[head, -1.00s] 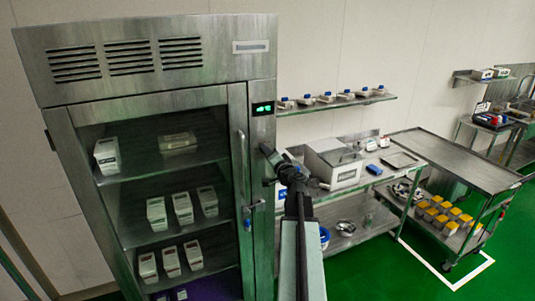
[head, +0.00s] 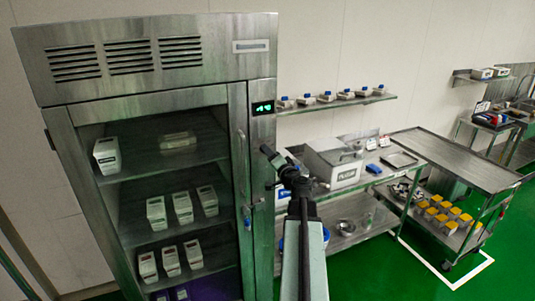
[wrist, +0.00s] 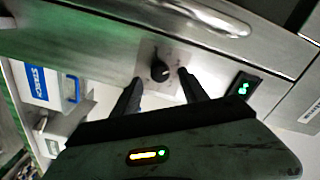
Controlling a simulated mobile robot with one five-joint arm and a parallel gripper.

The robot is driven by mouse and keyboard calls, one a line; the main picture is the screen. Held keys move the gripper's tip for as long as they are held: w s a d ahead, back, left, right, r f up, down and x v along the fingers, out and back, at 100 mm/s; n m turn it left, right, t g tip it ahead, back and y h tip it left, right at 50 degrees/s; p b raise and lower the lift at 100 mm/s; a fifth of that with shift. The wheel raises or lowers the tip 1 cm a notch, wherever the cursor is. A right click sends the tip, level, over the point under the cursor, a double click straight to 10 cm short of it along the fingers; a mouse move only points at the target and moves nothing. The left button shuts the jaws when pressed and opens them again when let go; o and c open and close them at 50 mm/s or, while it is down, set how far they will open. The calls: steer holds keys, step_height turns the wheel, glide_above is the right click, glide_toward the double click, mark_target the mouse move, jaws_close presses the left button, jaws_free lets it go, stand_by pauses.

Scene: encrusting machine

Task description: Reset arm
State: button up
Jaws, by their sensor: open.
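My arm (head: 304,245) reaches up from the bottom of the head view to the right edge of the tall steel cabinet (head: 145,90). In the wrist view my gripper (wrist: 158,82) is open, with its two dark fingers apart and nothing held between them. A black round knob (wrist: 160,71) on a light square plate shows just beyond the fingertips, between them. I cannot tell whether the fingers touch the panel. A small lit green display (wrist: 243,88) is to the right of the knob; a lit green display also shows on the cabinet in the head view (head: 262,108).
White boxes (head: 183,207) stand on the cabinet shelves behind the door. To the right are a steel bench with a grey lidded machine (head: 335,163), a wall shelf (head: 345,104) and a steel cart (head: 455,160) with yellow-topped containers. Green floor (head: 385,275) is clear at the lower right.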

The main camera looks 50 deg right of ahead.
steer(key=v, duration=0.5)
steer(key=shift+s, duration=0.1)
steer(key=shift+a, duration=0.1)
